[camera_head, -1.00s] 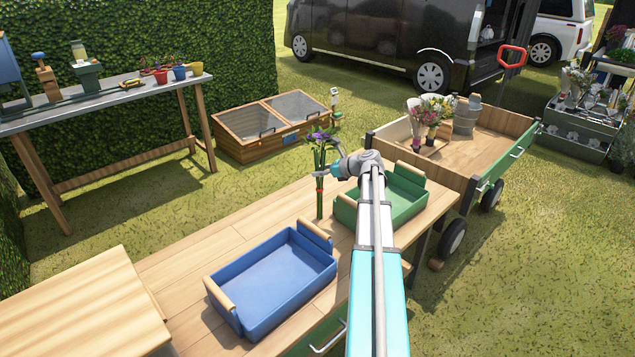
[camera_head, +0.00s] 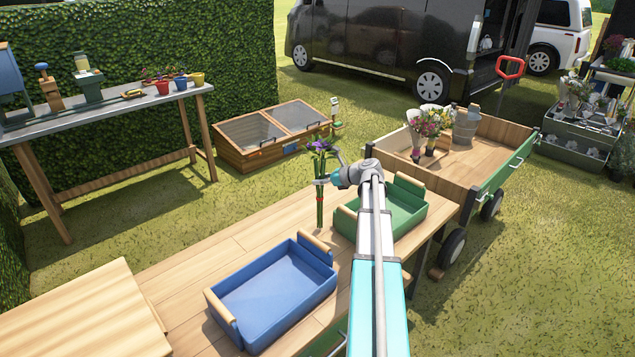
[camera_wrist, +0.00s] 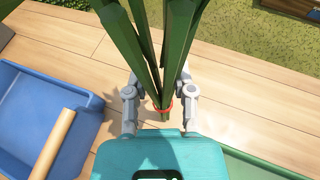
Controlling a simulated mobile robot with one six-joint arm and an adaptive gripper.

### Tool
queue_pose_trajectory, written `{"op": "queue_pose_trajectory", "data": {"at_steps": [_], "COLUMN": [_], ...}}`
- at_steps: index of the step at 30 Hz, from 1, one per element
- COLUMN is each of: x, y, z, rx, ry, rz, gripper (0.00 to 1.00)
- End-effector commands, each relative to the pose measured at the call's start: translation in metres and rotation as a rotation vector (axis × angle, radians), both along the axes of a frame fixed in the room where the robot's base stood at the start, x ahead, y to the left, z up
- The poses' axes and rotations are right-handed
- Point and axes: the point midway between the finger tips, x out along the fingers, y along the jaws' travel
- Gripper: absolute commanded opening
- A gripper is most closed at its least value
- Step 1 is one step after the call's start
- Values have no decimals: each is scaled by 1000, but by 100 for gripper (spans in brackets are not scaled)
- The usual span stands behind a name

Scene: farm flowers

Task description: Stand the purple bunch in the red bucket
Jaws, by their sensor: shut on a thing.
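The purple bunch (camera_head: 320,148) stands upright, purple flowers on top and long green stems below. My gripper (camera_head: 321,181) is shut on its stems. In the wrist view the gripper's fingers (camera_wrist: 161,92) lie on both sides of the green stems (camera_wrist: 150,45), near a red band. The stem ends are close above the wooden table; I cannot tell if they touch it. The red bucket (camera_head: 162,87) is small in the head view, on the grey-topped bench at the back left, beside a blue bucket (camera_head: 181,82) and a yellow one (camera_head: 197,78). Its inside is unclear.
A blue crate (camera_head: 228,318) and a green crate (camera_head: 347,222) stand on the wooden table (camera_head: 205,262), on either side of the bunch. A wooden cart (camera_head: 498,135) with flowers and a metal pail stands behind right. A cold frame (camera_head: 262,155) sits on the grass between table and bench.

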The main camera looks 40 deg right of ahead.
Motion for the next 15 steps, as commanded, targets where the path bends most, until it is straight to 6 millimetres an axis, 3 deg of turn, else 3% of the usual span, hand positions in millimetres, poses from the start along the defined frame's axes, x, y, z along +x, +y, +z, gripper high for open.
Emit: {"op": "queue_pose_trajectory", "data": {"at_steps": [15], "x": [0], "y": [0], "z": [58], "rx": [0], "ry": [-1], "rz": [0], "gripper": [0]}}
